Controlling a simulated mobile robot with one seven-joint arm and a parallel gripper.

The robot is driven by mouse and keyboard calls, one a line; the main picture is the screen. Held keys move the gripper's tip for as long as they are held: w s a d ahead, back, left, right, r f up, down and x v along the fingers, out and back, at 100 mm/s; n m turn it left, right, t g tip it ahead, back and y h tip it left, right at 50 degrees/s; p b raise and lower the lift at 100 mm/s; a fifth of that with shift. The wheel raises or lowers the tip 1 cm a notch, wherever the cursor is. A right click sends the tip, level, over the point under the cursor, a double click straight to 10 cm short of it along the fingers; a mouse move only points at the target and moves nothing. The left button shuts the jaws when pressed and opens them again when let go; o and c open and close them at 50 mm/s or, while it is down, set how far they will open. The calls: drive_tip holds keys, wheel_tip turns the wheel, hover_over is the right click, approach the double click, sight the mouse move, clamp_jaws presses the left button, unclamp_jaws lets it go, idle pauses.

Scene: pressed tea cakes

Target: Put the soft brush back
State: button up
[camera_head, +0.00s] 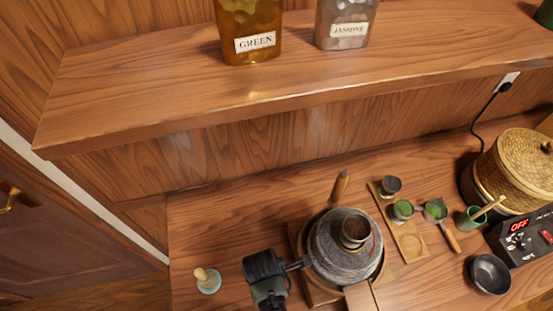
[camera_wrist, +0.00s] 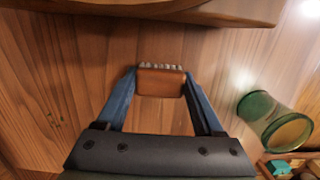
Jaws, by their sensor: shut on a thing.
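The soft brush (camera_wrist: 161,83) has a brown block body with a row of pale bristles along its far edge. In the wrist view it sits between the two blue fingertips of my gripper (camera_wrist: 160,76), which is shut on its sides. The bristles point away from the gripper. I cannot make out the brush in the head view. I also cannot tell which spot is its resting place.
A green glass vessel (camera_wrist: 276,122) is right of my gripper. The head view shows a stone mill (camera_head: 340,262), a wooden tray (camera_head: 411,245), a dark bowl (camera_head: 491,275) and a lidded basket (camera_head: 518,168). A shelf (camera_head: 160,90) with jars overhangs the counter (camera_head: 225,225).

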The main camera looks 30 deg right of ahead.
drive_tip(key=shift+f, duration=0.1)
drive_tip(key=o, duration=1.2)
drive_tip(key=r, duration=0.4)
drive_tip(key=a+r, duration=0.1)
drive_tip(key=r, duration=0.7)
drive_tip(key=shift+w+a+r, duration=0.1)
drive_tip(key=shift+w+a, duration=0.1)
